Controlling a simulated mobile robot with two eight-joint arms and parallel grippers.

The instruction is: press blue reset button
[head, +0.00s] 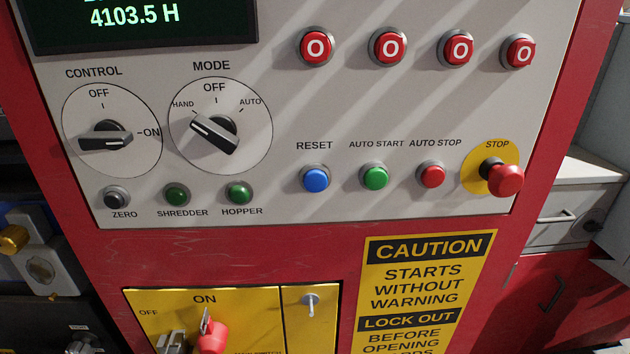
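The blue reset button (316,179) sits on the grey control panel (300,120) under the label RESET, near the middle of the head view. It is round with a metal collar and stands out from the panel. It is fully visible, with nothing in front of it. Neither of my grippers is in view.
A green auto start button (375,178), a red auto stop button (431,174) and a protruding red stop knob (505,179) lie to its right. The mode knob (214,134) is up left. A yellow switch plate (260,310) with a red padlock (211,337) is below.

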